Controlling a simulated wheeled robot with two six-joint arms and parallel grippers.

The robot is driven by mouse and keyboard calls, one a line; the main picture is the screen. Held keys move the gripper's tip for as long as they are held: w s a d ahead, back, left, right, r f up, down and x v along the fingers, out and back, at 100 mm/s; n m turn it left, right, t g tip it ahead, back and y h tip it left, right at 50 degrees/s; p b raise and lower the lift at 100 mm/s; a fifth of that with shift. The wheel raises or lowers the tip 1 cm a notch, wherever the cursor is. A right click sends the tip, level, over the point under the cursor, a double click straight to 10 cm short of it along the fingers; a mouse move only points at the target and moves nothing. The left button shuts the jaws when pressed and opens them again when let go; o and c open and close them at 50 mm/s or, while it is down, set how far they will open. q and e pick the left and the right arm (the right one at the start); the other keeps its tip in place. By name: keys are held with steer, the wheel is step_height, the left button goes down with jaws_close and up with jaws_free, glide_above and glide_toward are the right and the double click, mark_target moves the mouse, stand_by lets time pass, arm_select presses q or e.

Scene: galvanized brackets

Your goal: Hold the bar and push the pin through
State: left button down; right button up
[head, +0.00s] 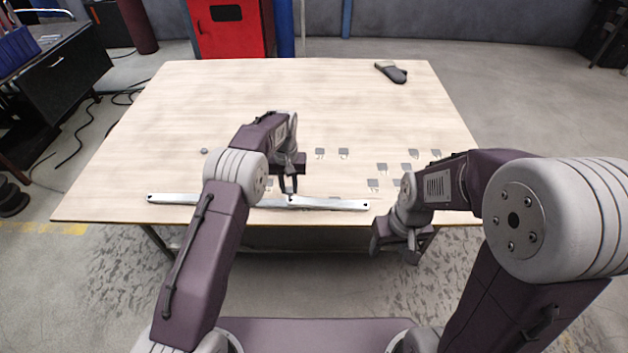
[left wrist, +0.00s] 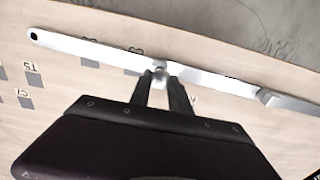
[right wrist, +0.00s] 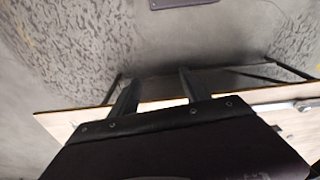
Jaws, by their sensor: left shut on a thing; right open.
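The long, pale metal bar (head: 335,204) lies along the table's front edge, with a dark hole near each end. It crosses the left wrist view (left wrist: 100,52). One end with its hole shows in the right wrist view (right wrist: 285,106). My left gripper (head: 289,192) is shut at the bar's middle, on a small knob; I cannot tell if the knob is part of the bar. My right gripper (right wrist: 157,84) is open and empty, past the table's front edge over the floor. A small round grey piece (head: 204,151) lies left on the table; I cannot tell if it is the pin.
Several small grey squares (head: 382,168) with printed labels mark the right half of the wooden table (head: 180,110). A dark object (head: 391,72) lies at the far right corner. The table's back half is mostly clear. A red cabinet (head: 230,35) stands behind.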

arm_select(q)
steer(key=shift+w+f, duration=0.1)
steer(key=shift+w, duration=0.05)
arm_select(e)
steer(key=w+a+n, duration=0.4)
steer(key=w+n, duration=0.4)
steer(key=w, duration=0.8)
steer(key=n+g, duration=0.1)
steer(key=n, duration=0.7)
glide_above(342, 203)
step_height(342, 203, down, 2)
step_height(342, 203, down, 12)
steer(key=shift+f, duration=0.1)
jaws_close()
arm_select(q)
steer(key=shift+f, duration=1.65)
steer(key=c, duration=1.1)
jaws_free()
steer(key=shift+c, duration=0.2)
